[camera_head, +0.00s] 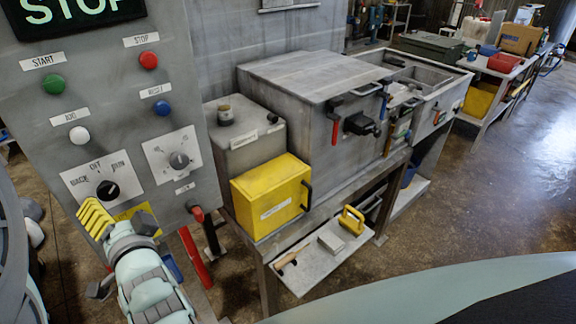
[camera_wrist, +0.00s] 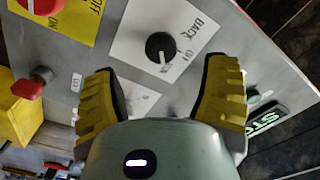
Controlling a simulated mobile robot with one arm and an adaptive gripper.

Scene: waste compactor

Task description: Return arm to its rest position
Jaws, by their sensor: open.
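My gripper (camera_head: 116,213) is in front of the lower part of the grey control panel (camera_head: 100,130), at the left of the head view. Its yellow ribbed fingers are spread wide in the wrist view (camera_wrist: 163,68), with nothing held between them. The black rotary knob (camera_head: 108,190) on its white BACK/OFF/RUN plate lies just ahead of the fingers. In the wrist view the knob (camera_wrist: 160,46) shows beyond and between the fingertips, apart from both. My arm extends from the bottom of the head view up to the panel.
Close by are the panel's grey knob (camera_head: 179,160), coloured buttons, a red-handled lever (camera_head: 197,214) and a yellow plate with a red knob (camera_wrist: 42,4). A yellow box (camera_head: 272,196) and the grey compactor (camera_head: 310,90) stand right. Open floor (camera_head: 480,200) lies farther right.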

